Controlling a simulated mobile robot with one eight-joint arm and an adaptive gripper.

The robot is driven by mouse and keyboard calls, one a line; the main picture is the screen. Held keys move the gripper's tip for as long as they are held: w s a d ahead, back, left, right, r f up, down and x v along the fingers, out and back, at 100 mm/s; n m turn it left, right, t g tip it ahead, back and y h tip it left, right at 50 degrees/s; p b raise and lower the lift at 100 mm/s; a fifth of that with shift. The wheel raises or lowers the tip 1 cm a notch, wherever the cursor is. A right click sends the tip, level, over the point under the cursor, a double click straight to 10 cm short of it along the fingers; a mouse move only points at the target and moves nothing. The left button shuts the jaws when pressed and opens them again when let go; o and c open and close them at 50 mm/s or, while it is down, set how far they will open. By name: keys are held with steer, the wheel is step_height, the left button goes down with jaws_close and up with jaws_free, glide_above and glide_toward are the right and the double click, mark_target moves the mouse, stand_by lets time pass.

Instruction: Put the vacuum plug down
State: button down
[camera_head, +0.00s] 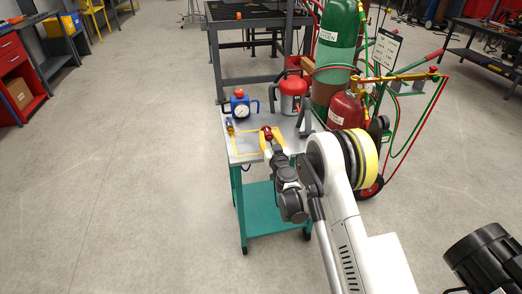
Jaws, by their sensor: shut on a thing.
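My gripper (273,145) is over the grey top of a teal cart (241,149), reaching in from the lower right. It is shut on a small red piece at its tip, which looks like the vacuum plug (267,132). The fingers and arm partly hide the plug. Yellow shows on the cart top around the gripper tip. I cannot tell whether the plug touches the top or is just above it. A small yellow and blue fitting (230,127) is at the cart's left edge.
A blue gauge unit (240,104) and a red canister (293,95) stand at the back of the cart top. Gas cylinders (336,45) with hoses are close behind on the right. A dark workbench (245,12) is behind. The floor to the left is clear.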

steer(key=a+f, duration=0.1)
steer(key=w+a, duration=0.1)
steer(key=shift+a+f+b, duration=0.3)
steer(key=shift+f, duration=0.1)
steer(key=shift+s+f+b, duration=0.1)
steer(key=shift+f+b, duration=0.95)
steer(key=shift+f, duration=0.85)
steer(key=shift+f, duration=0.3)
steer(key=c, duration=1.3)
jaws_free()
steer(key=shift+o, duration=0.2)
